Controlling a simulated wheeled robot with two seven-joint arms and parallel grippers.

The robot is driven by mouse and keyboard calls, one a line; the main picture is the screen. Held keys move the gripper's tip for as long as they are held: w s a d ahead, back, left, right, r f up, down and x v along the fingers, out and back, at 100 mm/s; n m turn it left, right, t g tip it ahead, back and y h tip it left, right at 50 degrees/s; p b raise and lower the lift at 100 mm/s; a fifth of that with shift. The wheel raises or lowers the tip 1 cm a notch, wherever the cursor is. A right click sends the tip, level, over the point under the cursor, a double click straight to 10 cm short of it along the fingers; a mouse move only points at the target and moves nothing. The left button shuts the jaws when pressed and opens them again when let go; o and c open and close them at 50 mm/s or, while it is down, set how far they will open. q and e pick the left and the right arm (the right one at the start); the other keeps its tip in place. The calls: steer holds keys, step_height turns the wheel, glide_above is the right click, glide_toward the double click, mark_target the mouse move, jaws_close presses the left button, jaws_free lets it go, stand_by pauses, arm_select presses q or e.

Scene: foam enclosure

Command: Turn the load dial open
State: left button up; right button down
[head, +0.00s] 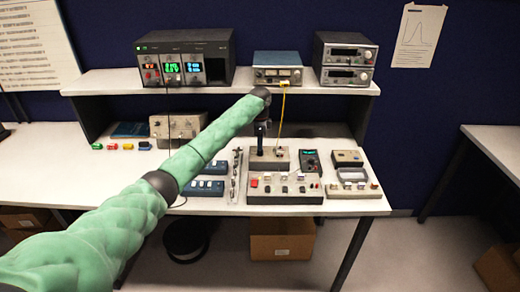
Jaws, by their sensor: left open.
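My left arm reaches from the lower left over the bench. My left gripper (260,150), dark and pointing down, is open just above or at a small beige box (282,163) on the bench. The gripper covers the left part of that box, so I cannot see whether a finger touches anything there. Small knobs or terminals show on the box top, and a yellow cable (281,112) runs down to it from a blue instrument (278,68). I cannot tell which small knob is the load dial. My right gripper is out of view.
A control panel (258,197) with several buttons lies in front of the box. A handheld meter (311,161) and small grey instruments (347,158) are to the right. Blue switch boxes (205,188) are to the left. A shelf (330,88) with instruments stands behind.

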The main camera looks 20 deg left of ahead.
arm_select(q)
step_height(320, 180, up, 3)
steer(key=shift+b, duration=0.55)
steer(key=shift+r, duration=0.35)
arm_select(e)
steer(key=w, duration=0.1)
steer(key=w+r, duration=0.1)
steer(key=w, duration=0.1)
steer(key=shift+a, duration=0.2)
